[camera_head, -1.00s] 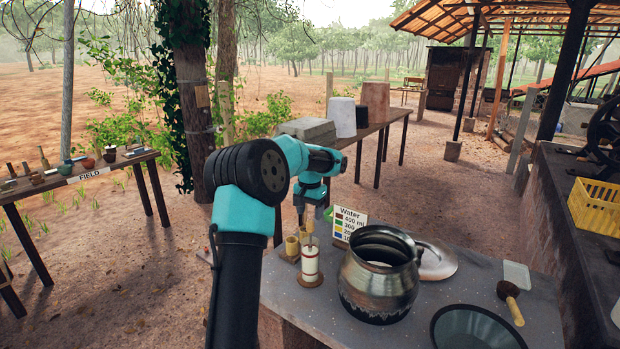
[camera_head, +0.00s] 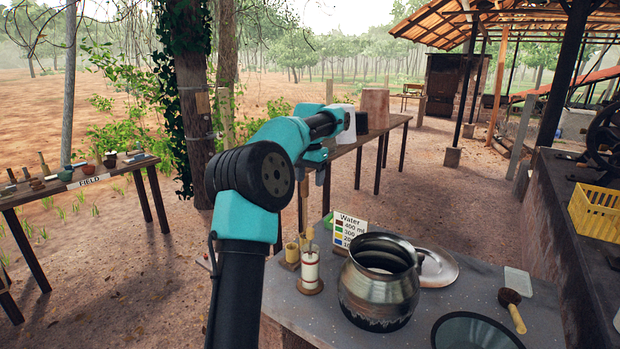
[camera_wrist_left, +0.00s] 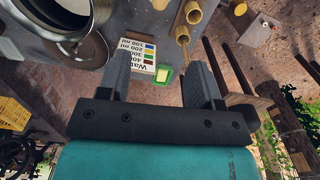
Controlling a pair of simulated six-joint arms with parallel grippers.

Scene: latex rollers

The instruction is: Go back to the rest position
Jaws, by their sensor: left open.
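My left gripper (camera_head: 315,192) hangs fingers-down, raised above and behind the workbench (camera_head: 285,300). In the left wrist view the gripper (camera_wrist_left: 157,62) has its two fingers wide apart with nothing held between them. Past the fingers, well below, lie the water sign (camera_wrist_left: 138,50) and a small green-rimmed item (camera_wrist_left: 162,75). The head view shows the sign (camera_head: 350,228) standing on the bench behind the metal pot (camera_head: 380,295). My right gripper is in neither view.
Bamboo cups (camera_head: 291,250) and a white cylinder on a round base (camera_head: 310,268) stand left of the pot. A table (camera_head: 395,124) stands behind my arm.

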